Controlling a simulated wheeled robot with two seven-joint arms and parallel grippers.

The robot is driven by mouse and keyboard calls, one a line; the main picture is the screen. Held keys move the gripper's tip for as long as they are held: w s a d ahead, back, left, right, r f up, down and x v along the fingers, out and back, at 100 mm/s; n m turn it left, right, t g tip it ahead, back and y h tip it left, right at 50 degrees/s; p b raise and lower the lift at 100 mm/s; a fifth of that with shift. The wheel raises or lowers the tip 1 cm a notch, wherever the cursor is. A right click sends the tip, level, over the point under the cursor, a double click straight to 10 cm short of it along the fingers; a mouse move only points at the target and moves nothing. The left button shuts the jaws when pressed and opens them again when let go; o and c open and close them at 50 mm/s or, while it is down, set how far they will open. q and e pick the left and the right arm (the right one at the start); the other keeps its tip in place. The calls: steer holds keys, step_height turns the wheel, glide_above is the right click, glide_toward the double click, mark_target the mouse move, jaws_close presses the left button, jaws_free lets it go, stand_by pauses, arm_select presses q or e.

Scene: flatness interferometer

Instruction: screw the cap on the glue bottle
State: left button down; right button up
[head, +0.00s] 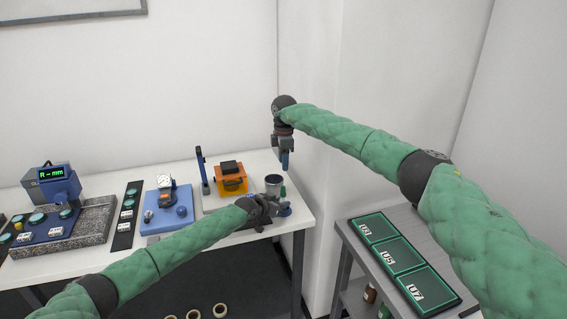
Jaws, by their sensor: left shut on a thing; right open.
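My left gripper (284,210) is low over the right end of the white table. It is shut on a small dark green thing (284,191) that stands up from its fingers; this looks like the glue bottle, but it is too small to be sure. My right gripper (285,160) points down above it, open, with clear space between the two. I cannot make out the cap; the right fingers show nothing between them.
A grey cup (273,181) stands just left of the green thing. An orange box (231,181), a blue post (203,171) and a blue plate (167,222) with a gauge are further left. A grey side table (345,229) holds a labelled green-edged tray (436,304).

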arm_select(q)
steer(key=c, duration=1)
jaws_free()
steer(key=shift+s+a+r, duration=0.1)
steer(key=shift+s+a, duration=0.25)
steer(key=b+v, duration=0.2)
steer(key=v, duration=0.3)
steer(key=shift+s+a+r, duration=0.1)
steer(key=shift+s+a, duration=0.1)
arm_select(e)
step_height(320, 180, down, 3)
steer(key=shift+r, duration=0.2)
arm_select(q)
steer(key=shift+s+a+r+b, duration=0.3)
steer(key=shift+s+r+b, duration=0.05)
steer(key=shift+s, duration=0.05)
arm_select(e)
steer(key=shift+f, duration=0.1)
arm_select(q)
steer(key=shift+f, duration=0.1)
arm_select(e)
steer(key=shift+f, duration=0.1)
